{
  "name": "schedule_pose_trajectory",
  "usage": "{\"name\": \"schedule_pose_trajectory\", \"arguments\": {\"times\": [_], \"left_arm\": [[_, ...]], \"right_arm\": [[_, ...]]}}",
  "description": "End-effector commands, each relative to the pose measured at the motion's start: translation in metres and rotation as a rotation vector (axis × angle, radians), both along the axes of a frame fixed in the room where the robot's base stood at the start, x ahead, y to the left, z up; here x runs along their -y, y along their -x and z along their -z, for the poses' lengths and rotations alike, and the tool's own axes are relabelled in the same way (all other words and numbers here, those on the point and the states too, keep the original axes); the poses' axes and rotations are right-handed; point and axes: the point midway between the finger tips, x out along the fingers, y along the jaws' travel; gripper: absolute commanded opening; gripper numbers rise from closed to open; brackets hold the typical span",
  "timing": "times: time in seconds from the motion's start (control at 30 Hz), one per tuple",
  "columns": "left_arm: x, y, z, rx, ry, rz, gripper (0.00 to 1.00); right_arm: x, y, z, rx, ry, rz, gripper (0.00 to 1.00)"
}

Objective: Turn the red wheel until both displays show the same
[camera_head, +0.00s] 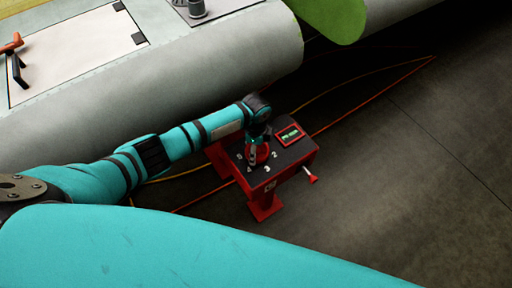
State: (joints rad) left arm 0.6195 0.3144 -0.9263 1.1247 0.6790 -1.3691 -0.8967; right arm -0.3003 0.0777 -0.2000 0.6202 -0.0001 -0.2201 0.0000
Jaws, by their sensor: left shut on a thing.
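A red control box (301,163) with a dark top stands on the floor right of the picture's middle. The red wheel (258,160) sits on its top, ringed by white numbers, and is partly hidden by my gripper. My left gripper (257,152) reaches down from the left arm and is shut on the red wheel. One display (290,134) in a red frame is lit green on the box's top; its digits are too small to read. I cannot make out a second display. My right gripper is not in view.
A large grey wing section (230,65) lies behind the box, with a green part (335,15) at its end. A small red handle (312,179) sticks out of the box's side. Orange cables (375,103) cross the floor. The floor at right is clear.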

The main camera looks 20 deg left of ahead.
Motion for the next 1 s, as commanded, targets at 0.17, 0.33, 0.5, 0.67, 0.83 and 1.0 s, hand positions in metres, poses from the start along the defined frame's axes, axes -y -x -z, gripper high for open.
{"name": "schedule_pose_trajectory", "arguments": {"times": [0.17, 0.33, 0.5, 0.67, 0.83, 1.0], "left_arm": [[0.0012, -0.0006, -0.0005, 0.002, 0.003, 0.018, 0.46], [0.0012, -0.0006, -0.0005, 0.002, 0.003, 0.020, 0.46], [0.0013, -0.0006, -0.0006, 0.002, 0.003, 0.019, 0.46], [0.0011, -0.0006, -0.0005, 0.001, 0.003, 0.019, 0.98], [0.0006, -0.0004, -0.0003, 0.001, 0.002, 0.018, 1.00], [0.0003, -0.0005, -0.0026, 0.001, 0.001, 0.018, 1.00]], "right_arm": [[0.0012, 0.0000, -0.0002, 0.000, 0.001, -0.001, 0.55], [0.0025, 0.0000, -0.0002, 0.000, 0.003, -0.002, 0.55], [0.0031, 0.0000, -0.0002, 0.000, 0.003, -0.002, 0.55], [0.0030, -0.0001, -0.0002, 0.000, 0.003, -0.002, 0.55], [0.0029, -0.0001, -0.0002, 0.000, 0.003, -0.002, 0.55], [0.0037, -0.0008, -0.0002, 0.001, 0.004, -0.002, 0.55]]}}
